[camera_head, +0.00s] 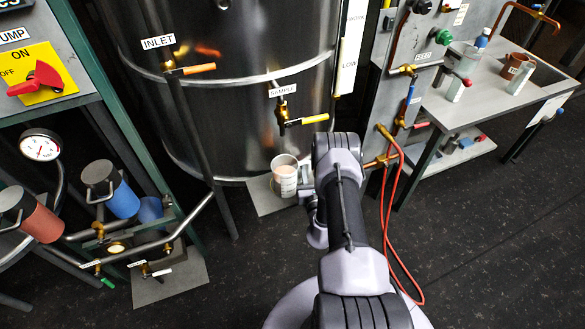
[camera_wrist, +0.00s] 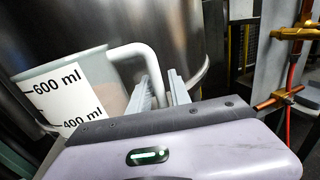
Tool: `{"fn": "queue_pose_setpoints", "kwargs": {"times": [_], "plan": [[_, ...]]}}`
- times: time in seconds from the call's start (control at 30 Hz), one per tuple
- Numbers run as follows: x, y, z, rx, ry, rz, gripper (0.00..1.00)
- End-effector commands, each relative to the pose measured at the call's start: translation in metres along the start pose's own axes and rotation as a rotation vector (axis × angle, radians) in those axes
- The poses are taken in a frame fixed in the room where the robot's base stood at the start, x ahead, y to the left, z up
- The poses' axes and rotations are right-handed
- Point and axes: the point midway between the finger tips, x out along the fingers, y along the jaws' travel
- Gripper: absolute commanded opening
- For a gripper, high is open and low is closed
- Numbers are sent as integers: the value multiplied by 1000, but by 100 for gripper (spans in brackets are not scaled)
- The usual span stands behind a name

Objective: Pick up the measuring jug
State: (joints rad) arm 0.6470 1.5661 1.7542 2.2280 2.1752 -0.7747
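The measuring jug (camera_head: 285,178) is a translucent white cup with printed markings, under the tank's sample tap in the head view. In the wrist view the jug (camera_wrist: 75,88) fills the left side, with 600 ml and 400 ml marks and pale brownish contents. Its white handle (camera_wrist: 135,51) curves down between the two grey fingers of my gripper (camera_wrist: 164,88). The fingers stand close together, one on each side of the handle, and look shut on it. In the head view my arm hides the fingers. I cannot tell whether the jug's base touches the plate below.
A small grey plate (camera_head: 265,202) lies beneath the jug. The steel tank (camera_head: 235,115) stands right behind it, with the yellow-handled sample tap (camera_head: 300,121) above. Red hoses (camera_head: 387,215) and brass fittings are right of my arm. A side table (camera_head: 455,110) holds containers.

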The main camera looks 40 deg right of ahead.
Motion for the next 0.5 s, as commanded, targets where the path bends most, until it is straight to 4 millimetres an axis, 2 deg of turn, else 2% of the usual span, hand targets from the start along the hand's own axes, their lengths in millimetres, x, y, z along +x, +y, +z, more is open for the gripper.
{"fn": "queue_pose_setpoints", "kwargs": {"times": [0.1, 0.23, 0.5], "plan": [[0, 0, -1, 0, 0, 0, 24], [0, 0, -1, 0, 0, 0, 0], [0, 0, -1, 0, 2, 1, 0]]}}
